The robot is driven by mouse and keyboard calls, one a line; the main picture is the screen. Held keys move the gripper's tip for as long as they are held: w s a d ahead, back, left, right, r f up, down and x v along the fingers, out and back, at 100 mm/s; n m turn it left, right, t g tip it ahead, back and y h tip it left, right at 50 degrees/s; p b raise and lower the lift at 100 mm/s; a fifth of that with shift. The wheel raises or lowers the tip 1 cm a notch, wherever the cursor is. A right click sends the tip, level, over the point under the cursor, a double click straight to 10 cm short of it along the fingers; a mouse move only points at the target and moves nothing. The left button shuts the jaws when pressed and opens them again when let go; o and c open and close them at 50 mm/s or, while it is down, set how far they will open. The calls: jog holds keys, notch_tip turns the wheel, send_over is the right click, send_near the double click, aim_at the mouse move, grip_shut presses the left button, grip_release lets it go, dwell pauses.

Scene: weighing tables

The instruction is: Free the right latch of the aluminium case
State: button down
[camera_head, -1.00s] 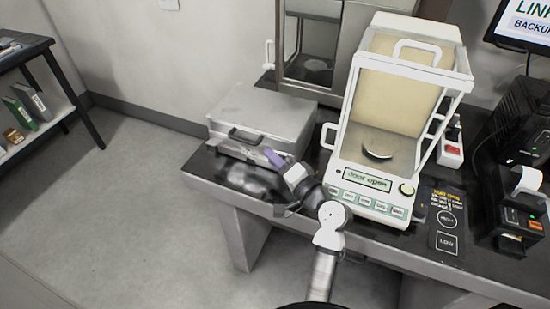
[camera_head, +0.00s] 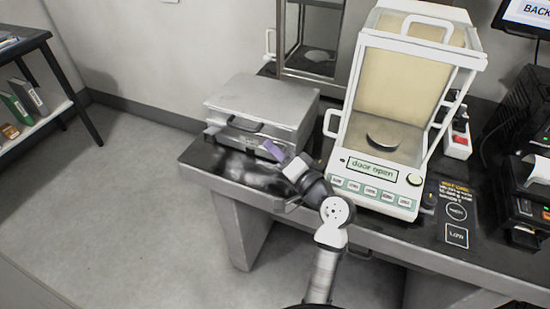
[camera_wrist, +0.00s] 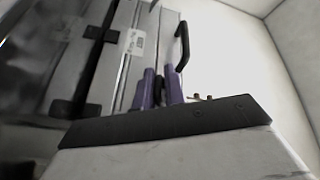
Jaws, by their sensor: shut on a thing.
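The aluminium case (camera_head: 262,98) lies with its lid down at the left end of the table in the head view. Its black handle (camera_head: 245,123) is on the front face; the handle also shows in the wrist view (camera_wrist: 183,46). My gripper (camera_head: 274,150) has purple fingers and is at the right part of the case's front. In the wrist view the purple fingers (camera_wrist: 160,90) are close together with a small dark piece between them, apparently the right latch. The fingers hide most of it, and I cannot tell whether it is freed.
A white balance (camera_head: 385,165) with a glass chamber stands right of the case, close to my arm. A glass-fronted cabinet (camera_head: 312,38) stands behind. A black printer (camera_head: 530,180) is at the far right. The dark table top (camera_head: 215,165) is bare in front of the case.

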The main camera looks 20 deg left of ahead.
jog(key=shift+f+n+b, duration=0.4)
jog(key=shift+f+b, duration=0.25)
jog(key=shift+b, duration=0.2)
jog(key=shift+r+y, duration=0.15)
jog(key=shift+y, duration=0.15)
jog(key=shift+d, duration=0.1)
